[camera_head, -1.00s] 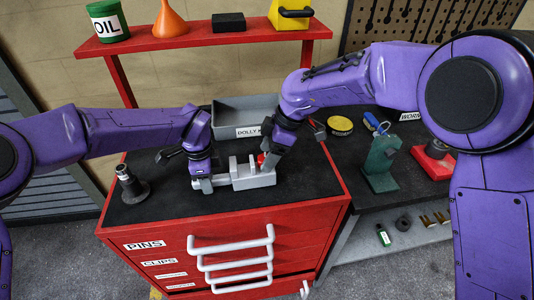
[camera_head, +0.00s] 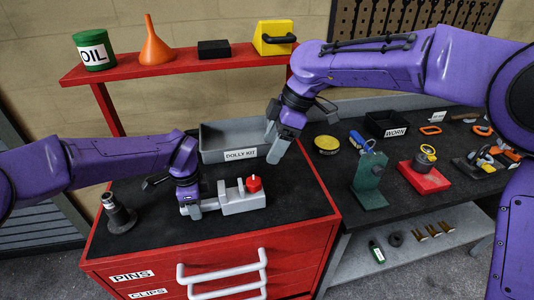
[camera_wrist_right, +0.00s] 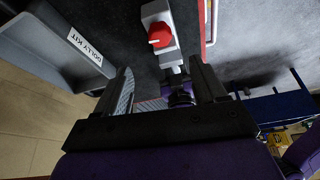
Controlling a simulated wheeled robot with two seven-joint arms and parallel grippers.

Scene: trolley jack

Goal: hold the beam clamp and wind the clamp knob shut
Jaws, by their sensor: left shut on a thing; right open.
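The beam clamp (camera_head: 232,202) is a grey metal block with a red clamp knob (camera_head: 254,184) at its right end. It is at the front of the black cabinet top. My left gripper (camera_head: 190,208) is shut on the clamp's left end; its fingertips are partly hidden. My right gripper (camera_head: 279,146) is open and empty, above and behind the knob, apart from it. In the right wrist view the clamp (camera_wrist_right: 174,55) and knob (camera_wrist_right: 160,35) show beyond my open right fingers (camera_wrist_right: 164,82).
A grey "DOLLY KIT" tray (camera_head: 226,155) stands behind the clamp. A dark post (camera_head: 118,213) stands at the left. The workbench at right holds a green stand (camera_head: 370,181), a red block (camera_head: 424,178) and a yellow tin (camera_head: 327,145).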

